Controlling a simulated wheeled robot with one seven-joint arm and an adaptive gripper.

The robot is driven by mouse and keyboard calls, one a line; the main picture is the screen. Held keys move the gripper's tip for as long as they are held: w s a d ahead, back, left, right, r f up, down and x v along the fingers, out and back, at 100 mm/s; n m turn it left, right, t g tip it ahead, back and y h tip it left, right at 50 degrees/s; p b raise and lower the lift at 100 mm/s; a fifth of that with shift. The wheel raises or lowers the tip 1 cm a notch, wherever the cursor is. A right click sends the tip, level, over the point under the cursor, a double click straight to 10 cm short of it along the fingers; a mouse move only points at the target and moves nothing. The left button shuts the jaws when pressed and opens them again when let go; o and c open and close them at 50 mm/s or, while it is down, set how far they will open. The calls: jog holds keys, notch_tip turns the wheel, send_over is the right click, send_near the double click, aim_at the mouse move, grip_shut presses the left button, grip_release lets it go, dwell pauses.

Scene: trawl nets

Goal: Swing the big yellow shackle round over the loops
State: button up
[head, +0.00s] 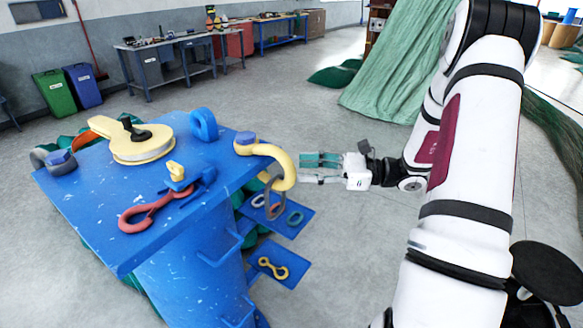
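The big yellow shackle (284,163) is a thick hook-like bow at the right corner of the blue stand top (100,230). It has a blue-topped pin end (245,138) and curves out past the edge. A brownish long loop (267,208) hangs below its outer end; whether they touch I cannot tell. My gripper (306,168) points left, just right of the shackle's bend. Its two fingers are apart, one above the other, with nothing visible between them. A gap seems to separate the fingertips from the shackle, but depth is hard to judge.
On the stand top are a yellow sheave (145,148), a red hook (150,208), a small yellow shackle (176,172) and a blue ring (204,124). Lower blue shelves (298,234) carry several rings and a yellow link (273,268).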

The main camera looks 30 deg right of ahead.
jog(key=v, duration=0.6)
jog(key=shift+d, duration=0.25)
jog(key=shift+s+f, duration=0.1)
jog(key=shift+a, duration=0.1)
